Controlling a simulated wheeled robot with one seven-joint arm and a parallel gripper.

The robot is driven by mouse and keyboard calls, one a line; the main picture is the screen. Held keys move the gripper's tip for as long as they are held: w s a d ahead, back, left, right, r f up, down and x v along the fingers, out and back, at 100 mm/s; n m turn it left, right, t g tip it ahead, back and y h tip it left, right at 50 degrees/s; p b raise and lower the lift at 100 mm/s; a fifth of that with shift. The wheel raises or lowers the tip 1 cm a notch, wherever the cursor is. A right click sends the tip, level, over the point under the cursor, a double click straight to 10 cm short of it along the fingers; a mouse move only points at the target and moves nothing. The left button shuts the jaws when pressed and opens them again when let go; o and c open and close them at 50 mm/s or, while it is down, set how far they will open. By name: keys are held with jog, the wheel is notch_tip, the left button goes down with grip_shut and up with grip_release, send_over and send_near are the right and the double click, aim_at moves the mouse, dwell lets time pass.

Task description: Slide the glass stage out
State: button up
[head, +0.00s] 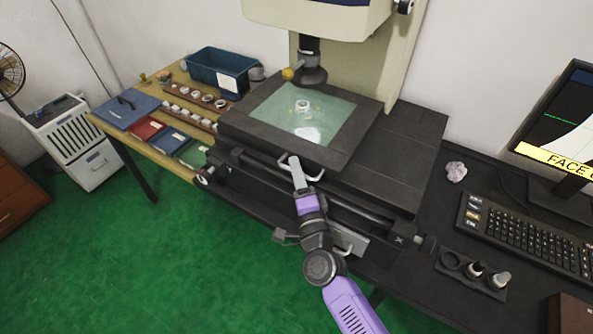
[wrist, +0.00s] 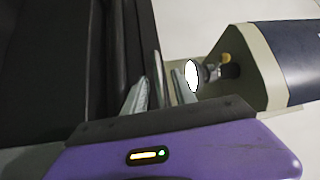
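The glass stage (head: 322,121) is a pale green glass plate in a wide black frame, under the lens of a large cream measuring machine. A small metal ring (head: 302,106) lies on the glass. A light metal handle (head: 316,177) sticks out from the frame's front edge. My gripper (head: 295,160) is at this handle, its grey fingers overlapping it. In the wrist view my gripper (wrist: 160,88) shows two grey fingers apart, with a thin pale bar between them that looks like the handle. Whether the fingers touch it is unclear.
A wooden side table (head: 163,138) at left holds a blue bin (head: 218,72), ring trays and folders. The lens head (head: 311,74) hangs close above the stage's back. At right are crumpled paper (head: 456,171), a keyboard (head: 530,237) and a monitor. The green floor in front is open.

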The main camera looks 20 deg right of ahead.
grip_shut()
dwell(1.4)
